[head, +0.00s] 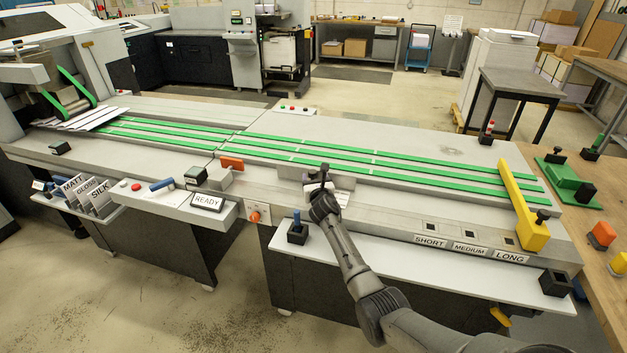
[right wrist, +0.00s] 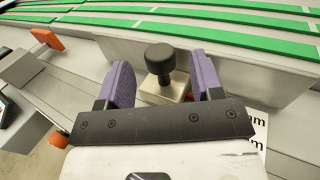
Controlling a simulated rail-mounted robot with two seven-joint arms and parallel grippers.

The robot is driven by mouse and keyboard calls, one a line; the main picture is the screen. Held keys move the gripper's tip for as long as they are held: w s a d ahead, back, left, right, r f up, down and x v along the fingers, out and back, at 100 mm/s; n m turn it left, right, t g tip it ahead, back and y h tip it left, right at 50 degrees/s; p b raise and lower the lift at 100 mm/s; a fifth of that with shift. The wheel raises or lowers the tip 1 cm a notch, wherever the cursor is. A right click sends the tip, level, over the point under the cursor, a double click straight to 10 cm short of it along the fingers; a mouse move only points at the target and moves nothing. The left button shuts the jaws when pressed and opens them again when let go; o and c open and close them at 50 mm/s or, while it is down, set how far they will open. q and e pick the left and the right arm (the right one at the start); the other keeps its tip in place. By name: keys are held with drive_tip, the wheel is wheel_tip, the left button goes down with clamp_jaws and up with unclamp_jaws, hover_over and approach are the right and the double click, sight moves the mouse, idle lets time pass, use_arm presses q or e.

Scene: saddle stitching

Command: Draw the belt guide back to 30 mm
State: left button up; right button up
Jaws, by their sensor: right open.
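A black round knob (right wrist: 160,60) on a small metal block (right wrist: 166,90) stands at the front side of the belt bed in the right wrist view; it appears to belong to the belt guide. My right gripper (right wrist: 160,68) is open, with its purple-padded fingers on either side of the knob and gaps visible on both sides. In the head view the right gripper (head: 320,186) is at the middle of the machine's front edge and largely hides the knob. A white label (right wrist: 259,130) ending in "mm" is partly hidden by the gripper; its number is unreadable. My left gripper is out of view.
Green belts (head: 380,163) run along the bed behind the knob. An orange block (head: 232,163) lies to the left. A yellow bar (head: 524,205) stands across the right end, near the SHORT, MEDIUM and LONG labels (head: 468,247). A READY sign (head: 207,202) stands at the left.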

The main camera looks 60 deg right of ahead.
drive_tip(key=shift+b+x, duration=0.35)
drive_tip(key=shift+x, duration=0.6)
